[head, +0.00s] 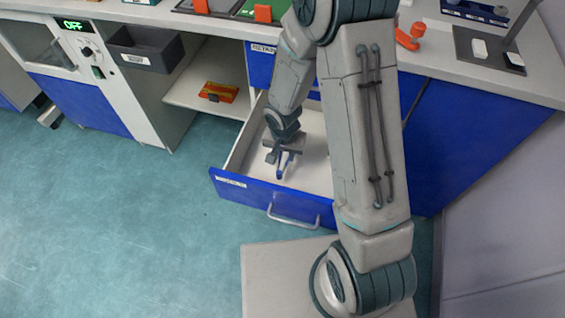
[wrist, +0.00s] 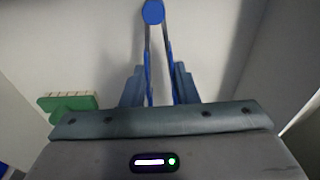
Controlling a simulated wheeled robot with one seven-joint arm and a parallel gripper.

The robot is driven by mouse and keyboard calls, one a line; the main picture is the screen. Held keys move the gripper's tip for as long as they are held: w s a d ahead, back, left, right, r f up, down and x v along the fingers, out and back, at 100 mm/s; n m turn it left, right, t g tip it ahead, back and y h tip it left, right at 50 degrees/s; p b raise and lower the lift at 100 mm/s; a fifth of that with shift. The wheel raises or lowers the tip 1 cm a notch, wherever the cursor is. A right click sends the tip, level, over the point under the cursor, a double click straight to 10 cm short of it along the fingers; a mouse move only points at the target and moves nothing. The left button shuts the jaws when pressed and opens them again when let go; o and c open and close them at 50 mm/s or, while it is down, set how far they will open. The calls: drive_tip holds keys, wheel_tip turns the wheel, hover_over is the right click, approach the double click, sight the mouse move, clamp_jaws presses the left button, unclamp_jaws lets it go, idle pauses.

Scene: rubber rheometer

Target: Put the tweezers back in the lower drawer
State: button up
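The tweezers (wrist: 153,14) have a rounded blue end and two thin legs with blue sides. In the wrist view they lie between the two fingers of my gripper (wrist: 160,88), which press against the blue sides of the legs. In the head view my gripper (head: 280,158) points down inside the open lower drawer (head: 268,203), with a bit of the blue tweezers (head: 283,168) showing below it. The drawer has a blue front, a light handle and a pale inside. Whether the tweezers touch its floor is unclear.
A green object with a pale bristle-like edge (wrist: 68,103) lies left of my gripper in the wrist view. An orange item (head: 218,92) sits on the open shelf left of the drawer. The floor in front is clear.

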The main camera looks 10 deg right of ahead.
sight(282, 167)
drive_tip(key=shift+a+f, duration=0.4)
drive_tip(key=shift+a, duration=0.05)
wheel_tip(282, 167, down, 4)
drive_tip(key=shift+r+b, duration=0.1)
drive_tip(key=shift+b, duration=0.6)
drive_tip(key=o, duration=0.6)
drive_tip(key=shift+c, duration=0.2)
